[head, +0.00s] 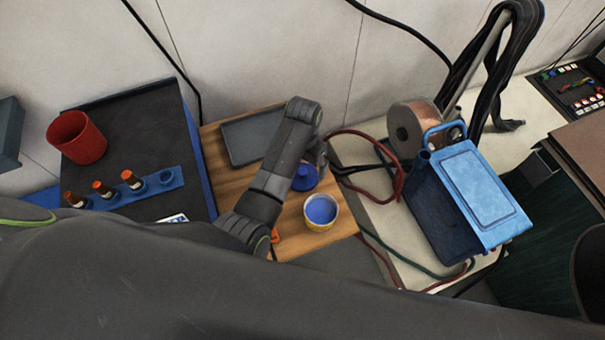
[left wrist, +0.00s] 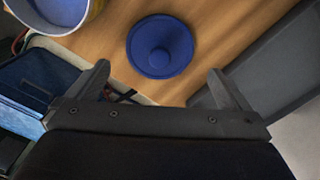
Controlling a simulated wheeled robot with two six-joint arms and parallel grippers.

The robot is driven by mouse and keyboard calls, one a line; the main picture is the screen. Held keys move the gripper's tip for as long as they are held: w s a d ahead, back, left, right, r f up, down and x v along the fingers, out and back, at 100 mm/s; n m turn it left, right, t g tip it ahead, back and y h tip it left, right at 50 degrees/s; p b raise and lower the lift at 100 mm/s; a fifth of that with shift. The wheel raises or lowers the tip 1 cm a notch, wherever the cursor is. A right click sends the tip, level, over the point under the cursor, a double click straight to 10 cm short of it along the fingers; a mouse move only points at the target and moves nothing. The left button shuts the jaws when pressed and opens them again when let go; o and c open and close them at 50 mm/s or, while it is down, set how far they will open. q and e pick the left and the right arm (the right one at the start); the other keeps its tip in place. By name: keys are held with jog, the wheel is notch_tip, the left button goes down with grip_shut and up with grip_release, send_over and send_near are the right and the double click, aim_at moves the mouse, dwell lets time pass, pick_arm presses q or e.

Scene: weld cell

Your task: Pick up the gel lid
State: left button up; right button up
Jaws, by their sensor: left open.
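The gel lid is a round blue disc with a raised knob (head: 304,179), lying knob up on the wooden board. It also shows large in the left wrist view (left wrist: 160,46), ahead of my fingers. My left gripper (left wrist: 159,70) is open and empty, its two fingers spread wide with the lid lying just beyond the gap. In the head view my left gripper (head: 321,158) is partly hidden by its own wrist, close to the lid. The open gel pot (head: 334,222), yellow and white with blue gel, stands beside the lid. My right gripper is out of view.
A dark grey tray (head: 238,146) lies on the board behind my left arm. A blue welding machine (head: 465,195), wire spool (head: 405,130) and red cable (head: 398,180) are to the right. A red cup (head: 77,140) and blue bottle rack (head: 150,185) stand left.

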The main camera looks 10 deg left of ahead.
aim_at(303, 170)
pick_arm(q)
jog(key=shift+f, duration=0.3)
notch_tip(303, 170, down, 3)
jog(key=shift+f+p, duration=0.1)
jog(key=shift+p, duration=0.2)
jog(key=shift+f, duration=0.7)
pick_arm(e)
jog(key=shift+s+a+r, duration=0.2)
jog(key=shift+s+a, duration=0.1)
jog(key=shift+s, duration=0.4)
pick_arm(q)
jog(key=c, duration=0.9)
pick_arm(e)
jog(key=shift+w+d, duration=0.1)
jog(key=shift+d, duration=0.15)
